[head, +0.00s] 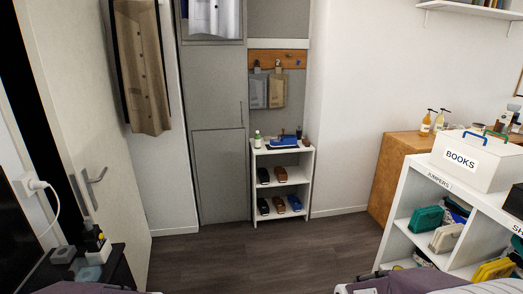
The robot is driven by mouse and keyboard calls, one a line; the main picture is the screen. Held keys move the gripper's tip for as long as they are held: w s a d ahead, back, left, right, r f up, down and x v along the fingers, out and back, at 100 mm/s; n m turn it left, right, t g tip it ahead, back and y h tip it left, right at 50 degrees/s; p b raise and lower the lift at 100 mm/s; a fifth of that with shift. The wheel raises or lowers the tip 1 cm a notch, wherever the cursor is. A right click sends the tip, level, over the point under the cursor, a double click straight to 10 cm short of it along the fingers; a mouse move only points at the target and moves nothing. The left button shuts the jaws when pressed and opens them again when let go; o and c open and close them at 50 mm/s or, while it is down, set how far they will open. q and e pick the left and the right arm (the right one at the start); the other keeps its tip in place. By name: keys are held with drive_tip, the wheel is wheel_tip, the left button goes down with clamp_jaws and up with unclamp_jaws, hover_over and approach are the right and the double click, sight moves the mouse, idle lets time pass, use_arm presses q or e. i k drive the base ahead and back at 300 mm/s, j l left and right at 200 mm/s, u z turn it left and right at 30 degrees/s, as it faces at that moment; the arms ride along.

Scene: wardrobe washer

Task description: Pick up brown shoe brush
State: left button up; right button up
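A small white shoe rack (282,217) stands in the alcove at the back, in the middle of the head view. On its top lie a blue item (283,140), a white bottle with a green cap (257,139) and a small brown item (306,142) at the right edge. The brown item may be the brown shoe brush; it is too small to tell for sure. Brown shoe-like items also sit on the middle shelf (281,174) and bottom shelf (279,205). Neither of my grippers shows clearly in this view.
Dark floor (235,255) lies clear before the rack. A grey cabinet (218,150) stands left of it. At right are a wooden cabinet (386,178) and a white shelf (405,205) bearing a BOOKS box (478,158). An open door (85,130) stands at left.

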sight(306, 142)
drive_tip(key=i+z, duration=0.15)
drive_tip(key=i, duration=0.35)
drive_tip(key=i+j+z, duration=0.15)
drive_tip(key=i, duration=0.3)
drive_tip(key=i+j+z, duration=0.15)
drive_tip(key=i, duration=0.3)
drive_tip(key=i+j+z, duration=0.15)
drive_tip(key=i, duration=0.35)
drive_tip(key=i+j+z, duration=0.15)
drive_tip(key=i+j, duration=0.2)
drive_tip(key=i, duration=0.1)
